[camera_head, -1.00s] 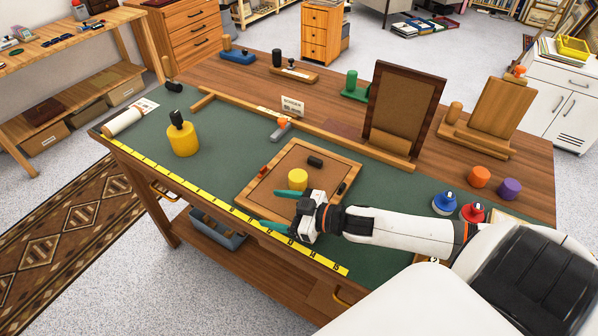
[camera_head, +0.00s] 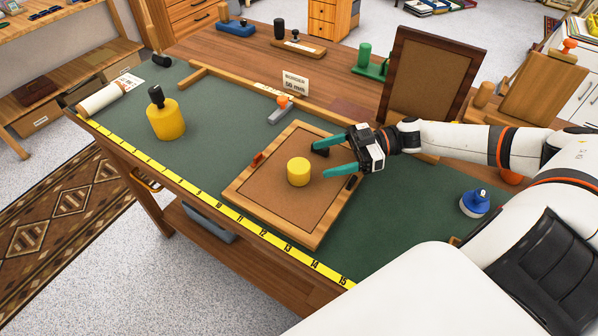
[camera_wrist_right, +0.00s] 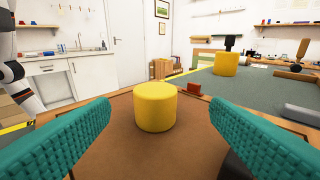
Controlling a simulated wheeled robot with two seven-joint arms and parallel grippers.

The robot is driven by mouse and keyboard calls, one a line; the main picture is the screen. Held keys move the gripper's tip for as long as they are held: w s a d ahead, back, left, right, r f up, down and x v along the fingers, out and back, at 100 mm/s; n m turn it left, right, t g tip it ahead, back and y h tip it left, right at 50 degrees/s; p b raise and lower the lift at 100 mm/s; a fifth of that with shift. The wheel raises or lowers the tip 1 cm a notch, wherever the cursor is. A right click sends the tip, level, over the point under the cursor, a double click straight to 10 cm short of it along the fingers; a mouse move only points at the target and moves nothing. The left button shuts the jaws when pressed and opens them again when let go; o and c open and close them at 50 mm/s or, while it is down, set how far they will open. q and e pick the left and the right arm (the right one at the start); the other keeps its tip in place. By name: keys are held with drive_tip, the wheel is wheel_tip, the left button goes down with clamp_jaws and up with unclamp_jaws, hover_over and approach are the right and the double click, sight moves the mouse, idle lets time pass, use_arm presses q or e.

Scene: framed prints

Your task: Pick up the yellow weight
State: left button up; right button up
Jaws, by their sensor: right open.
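A small plain yellow cylinder, the yellow weight (camera_head: 299,171), stands upright on the brown panel of a wooden frame (camera_head: 240,192). In the right wrist view the weight (camera_wrist_right: 155,107) is straight ahead, centred between the teal fingers. My right gripper (camera_head: 322,161) is open, low over the frame, just right of the weight. Its fingers point at the weight and do not appear to touch it. A larger yellow cylinder with a black handle (camera_head: 166,122) stands farther left on the green mat. My left gripper is out of view.
A small red piece (camera_head: 257,158) sits on the frame's left edge. A dark piece (camera_wrist_right: 236,166) is partly hidden by the right-hand finger. A standing framed panel (camera_head: 428,78) is behind my right arm. A blue-topped knob (camera_head: 475,203) is at right.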

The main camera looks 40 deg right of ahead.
sight(291, 167)
drive_tip(key=x, duration=0.4)
drive_tip(key=shift+a+r+p, duration=0.1)
drive_tip(key=shift+r+p, duration=0.05)
drive_tip(key=shift+p, duration=0.2)
drive_tip(key=shift+w+a, duration=0.1)
drive_tip(key=shift+a, duration=0.3)
drive_tip(key=x, duration=0.1)
drive_tip(key=p+x, duration=0.1)
drive_tip(key=x, duration=0.1)
drive_tip(key=shift+a+r+p, duration=0.1)
drive_tip(key=shift+a+p, duration=0.2)
drive_tip(key=shift+a, duration=0.05)
drive_tip(key=shift+w+a, duration=0.15)
drive_tip(key=shift+a, duration=0.2)
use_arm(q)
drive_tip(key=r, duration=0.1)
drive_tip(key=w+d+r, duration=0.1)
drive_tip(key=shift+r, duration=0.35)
use_arm(e)
drive_tip(key=shift+c, duration=0.2)
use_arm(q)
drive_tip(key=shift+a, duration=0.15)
use_arm(e)
drive_tip(key=c, duration=1.5)
